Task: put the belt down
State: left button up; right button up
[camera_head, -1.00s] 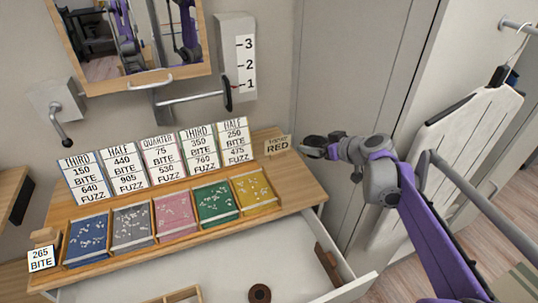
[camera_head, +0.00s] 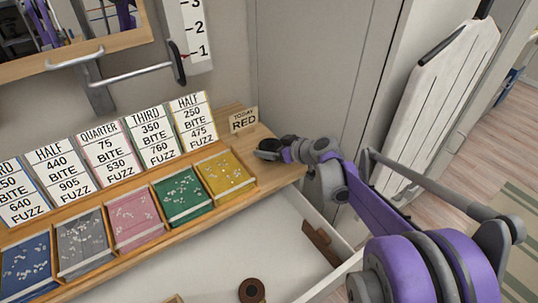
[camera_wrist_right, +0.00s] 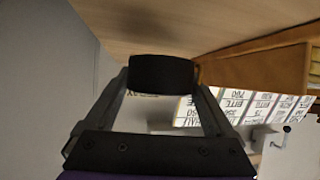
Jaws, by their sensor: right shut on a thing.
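My right gripper (camera_head: 272,150) is at the right end of the wooden counter (camera_head: 285,172), just in front of the small RED sign (camera_head: 243,119). It is shut on a small black thing, which I take to be the rolled belt (camera_wrist_right: 160,73). In the right wrist view the belt sits between the fingertips, with a wooden surface close beyond it. I cannot tell whether it touches the wood. My left gripper is not in view.
Coloured trays, including yellow (camera_head: 226,175) and green (camera_head: 181,194), line the counter below price cards (camera_head: 155,137). An open white drawer (camera_head: 215,255) below holds a brown roll (camera_head: 252,290) and a brown flat piece (camera_head: 322,243). An ironing board (camera_head: 435,100) stands at right.

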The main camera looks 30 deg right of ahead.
notch_tip(320, 180, down, 3)
jog(key=shift+f+b, duration=0.1)
jog(key=shift+b, duration=0.2)
jog(key=o, duration=1.2)
